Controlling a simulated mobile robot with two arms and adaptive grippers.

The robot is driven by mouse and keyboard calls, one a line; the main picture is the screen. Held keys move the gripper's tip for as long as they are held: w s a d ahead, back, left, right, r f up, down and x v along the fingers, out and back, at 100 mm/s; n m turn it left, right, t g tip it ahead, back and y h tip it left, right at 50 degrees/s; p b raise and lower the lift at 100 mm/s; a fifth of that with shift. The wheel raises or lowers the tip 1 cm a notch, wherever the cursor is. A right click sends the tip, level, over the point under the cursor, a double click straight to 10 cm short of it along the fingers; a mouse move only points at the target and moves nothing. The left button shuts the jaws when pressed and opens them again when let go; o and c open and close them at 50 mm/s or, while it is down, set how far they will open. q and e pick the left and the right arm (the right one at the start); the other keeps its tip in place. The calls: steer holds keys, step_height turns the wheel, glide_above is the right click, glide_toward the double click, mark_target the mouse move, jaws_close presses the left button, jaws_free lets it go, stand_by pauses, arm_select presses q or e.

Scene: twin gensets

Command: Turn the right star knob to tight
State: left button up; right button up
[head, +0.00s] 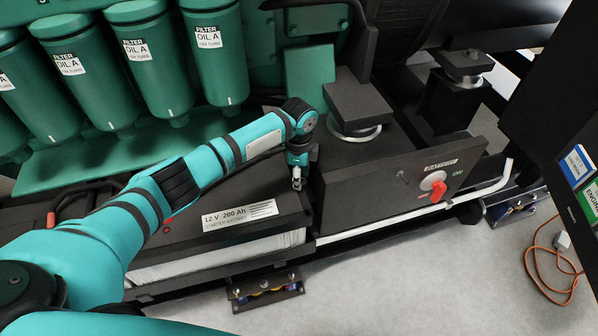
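No star knob can be made out for certain; one may be hidden behind my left arm or gripper. My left gripper (297,179) points down at the right end of the black starter battery's top (284,202), close to a dark block beside it. Its fingers are small here, and I cannot tell whether they are open or hold anything. A red rotary switch handle (437,189) sits on the dark panel labelled BATTERY, right of the gripper and apart from it. My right gripper is not in view.
Green oil filters (215,55) stand in a row behind my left arm. A black mount block (357,104) rises right of the gripper. A white rail (410,212) runs along the front. An orange cable (548,285) lies on the open grey floor (420,285).

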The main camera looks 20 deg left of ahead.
arm_select(q)
steer(key=m, duration=0.6)
steer(key=shift+m+p, duration=0.3)
steer(key=shift+p, duration=0.1)
steer(key=m, duration=0.6)
stand_by(0.3)
steer(key=o, duration=1.1)
steer(key=shift+o, duration=0.2)
step_height(320, 180, up, 12)
